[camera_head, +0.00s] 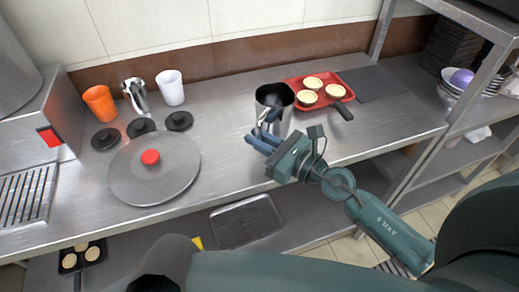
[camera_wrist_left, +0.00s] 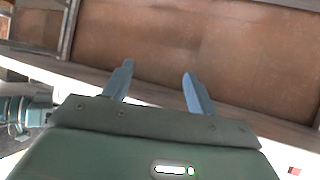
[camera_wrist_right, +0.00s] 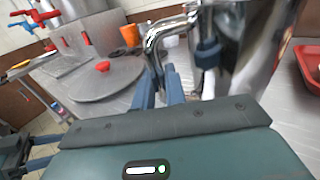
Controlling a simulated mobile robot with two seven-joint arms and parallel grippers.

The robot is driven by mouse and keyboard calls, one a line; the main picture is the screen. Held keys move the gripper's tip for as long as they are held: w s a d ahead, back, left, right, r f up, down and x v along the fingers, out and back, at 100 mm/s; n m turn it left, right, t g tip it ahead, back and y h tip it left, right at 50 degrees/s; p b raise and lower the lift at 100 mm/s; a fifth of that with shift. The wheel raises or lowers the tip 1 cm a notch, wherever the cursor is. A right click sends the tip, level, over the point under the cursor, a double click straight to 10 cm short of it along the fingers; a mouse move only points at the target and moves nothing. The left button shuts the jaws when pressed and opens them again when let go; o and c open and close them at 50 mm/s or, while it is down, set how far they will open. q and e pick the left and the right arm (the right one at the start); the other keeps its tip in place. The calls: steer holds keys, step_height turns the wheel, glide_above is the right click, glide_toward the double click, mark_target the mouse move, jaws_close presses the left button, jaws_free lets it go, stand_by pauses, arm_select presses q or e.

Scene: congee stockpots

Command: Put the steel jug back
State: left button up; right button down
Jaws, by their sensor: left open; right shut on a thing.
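The steel jug (camera_head: 274,98) is a tall shiny vessel with a dark inside, upright at the middle of the steel counter. Whether its base touches the counter is hard to tell. My right gripper (camera_head: 262,140) is at its near side, shut on its handle. In the right wrist view the jug (camera_wrist_right: 240,55) fills the upper right, and the curved handle (camera_wrist_right: 158,38) meets the fingers of my right gripper (camera_wrist_right: 166,88). My left gripper (camera_wrist_left: 157,78) is open and empty in the left wrist view, away from the jug.
A red tray (camera_head: 318,98) with several pale round items stands right of the jug. A round steel lid (camera_head: 130,178), black discs (camera_head: 141,126), an orange cup (camera_head: 99,102), a white cup (camera_head: 170,88) and a small metal pitcher (camera_head: 136,96) stand left. Bare counter (camera_head: 225,110) lies between.

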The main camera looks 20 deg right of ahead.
steer(key=shift+f+b, duration=0.35)
steer(key=shift+f, duration=0.55)
steer(key=shift+r, duration=0.1)
steer(key=shift+f, duration=0.25)
arm_select(q)
steer(key=shift+w+f, duration=0.2)
steer(key=shift+f, duration=0.15)
arm_select(e)
steer(key=c, duration=1.5)
jaws_free()
steer(key=shift+o, duration=0.2)
steer(key=shift+r, duration=0.2)
arm_select(q)
steer(key=f+b, duration=0.1)
steer(key=b, duration=0.2)
steer(key=f+n+t+b, duration=0.1)
steer(key=b, duration=0.2)
steer(key=shift+s+f+h+b, duration=0.2)
steer(key=shift+f+h+b, duration=0.1)
steer(key=shift+f+b, duration=0.1)
arm_select(e)
steer(key=v, duration=1.2)
